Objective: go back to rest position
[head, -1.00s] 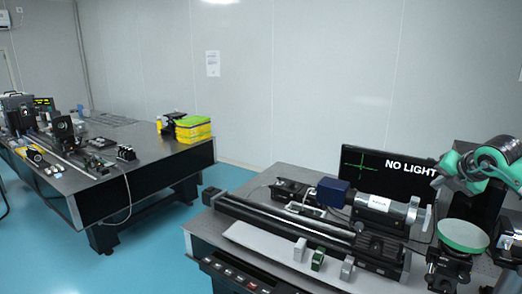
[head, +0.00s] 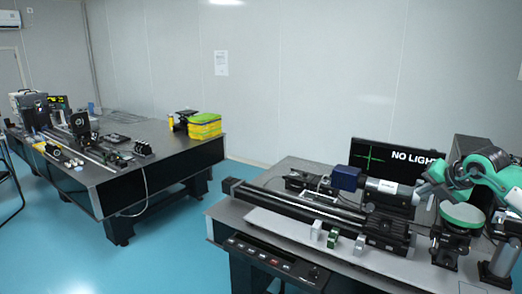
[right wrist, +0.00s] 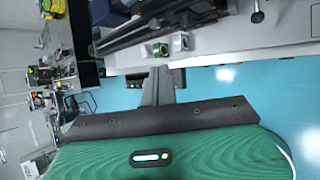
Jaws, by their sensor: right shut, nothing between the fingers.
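My right gripper (head: 425,191) is at the right of the head view, at the end of my green and grey arm. It appears beside the right end of the grey cylindrical instrument (head: 385,188), in front of the monitor; whether they touch I cannot tell. In the right wrist view the gripper's narrow dark fingers (right wrist: 158,88) are together with nothing between them. They point towards the near optical table (right wrist: 222,45) and blue floor. My left gripper is not in view.
The near optical table (head: 232,209) carries a black rail (head: 300,207), small blocks (head: 333,238), a monitor (head: 375,160) reading "NO LIGHT" and a round green-topped mount (head: 462,214). Another optical table (head: 105,190) stands at the left. Blue floor (head: 165,255) between them is clear.

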